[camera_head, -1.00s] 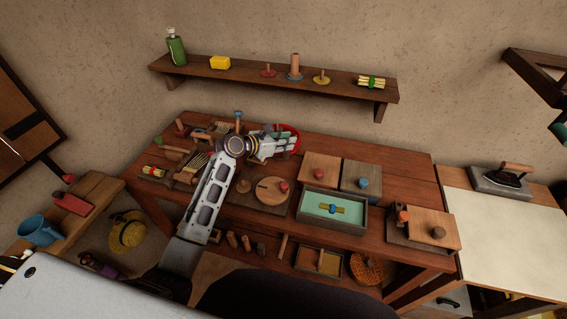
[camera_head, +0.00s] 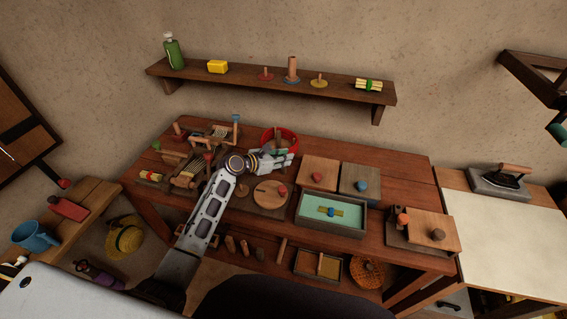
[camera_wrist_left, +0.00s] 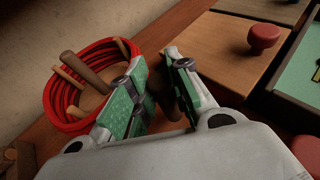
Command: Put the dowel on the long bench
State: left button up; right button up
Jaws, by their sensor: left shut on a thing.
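My left gripper (camera_head: 286,159) is over the wooden workbench (camera_head: 330,150), just in front of a red ring-like holder (camera_head: 295,139). In the left wrist view, the gripper (camera_wrist_left: 156,62) has its two green-padded fingers close together on a dark brown piece (camera_wrist_left: 163,98). It looks like part of the dowel, mostly hidden by the fingers. A brown rod (camera_wrist_left: 84,68) slants across the red holder (camera_wrist_left: 58,112) at the left finger; whether it is the same piece I cannot tell. My right gripper is not in view.
Right of the gripper are two square wooden boards with knobs (camera_head: 319,172) and a green-lined tray (camera_head: 330,209). Racks and pegs (camera_head: 188,168) crowd the bench's left part. A wall shelf (camera_head: 270,82) hangs behind. A low bench (camera_head: 85,205) stands at left.

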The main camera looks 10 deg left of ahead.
pick_arm(q)
jog(key=shift+f, duration=1.25)
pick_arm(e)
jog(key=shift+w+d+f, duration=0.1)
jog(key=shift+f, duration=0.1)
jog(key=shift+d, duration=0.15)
pick_arm(q)
jog(key=o, duration=0.6)
jog(key=shift+f, duration=0.1)
jog(key=shift+c, duration=0.2)
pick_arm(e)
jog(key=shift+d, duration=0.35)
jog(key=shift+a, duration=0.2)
